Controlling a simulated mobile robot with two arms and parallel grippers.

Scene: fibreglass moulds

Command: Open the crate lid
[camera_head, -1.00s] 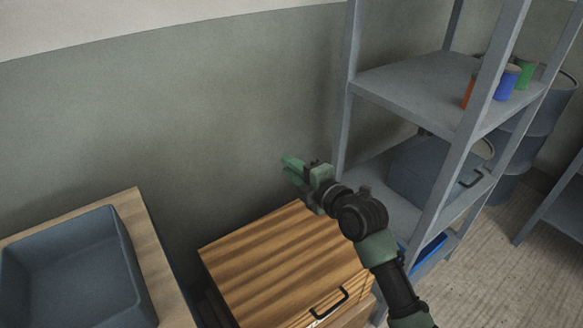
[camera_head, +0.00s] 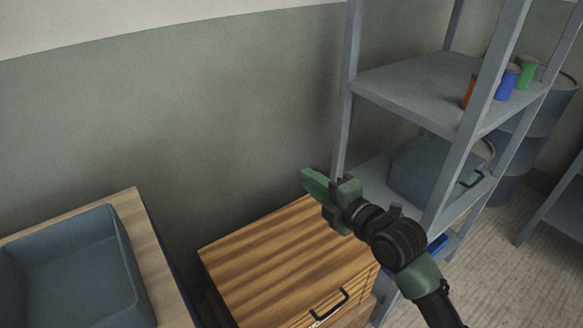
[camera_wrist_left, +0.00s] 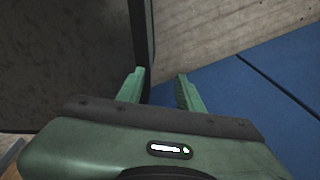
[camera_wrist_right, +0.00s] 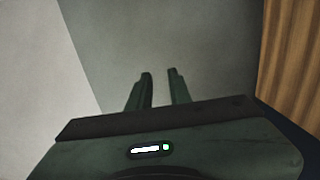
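The wooden crate (camera_head: 282,258) stands low against the wall in the head view. Its striped lid lies flat and closed, with a black handle (camera_head: 330,303) near the front edge. Part of the striped wood also shows at the right edge of the right wrist view (camera_wrist_right: 291,55). My right gripper (camera_head: 312,180) is above the lid's far right corner, apart from the handle. Its fingers (camera_wrist_right: 160,75) are parted by a narrow gap with nothing between them. My left gripper (camera_wrist_left: 158,82) is outside the head view; its fingers are open and empty.
A grey metal shelf rack (camera_head: 410,85) stands right of the crate, close to my right arm, holding coloured cans and a grey box (camera_head: 425,168). A grey bin (camera_head: 70,270) sits on a wooden top at left. In the left wrist view, a dark panel (camera_wrist_left: 65,60) is beside my fingers.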

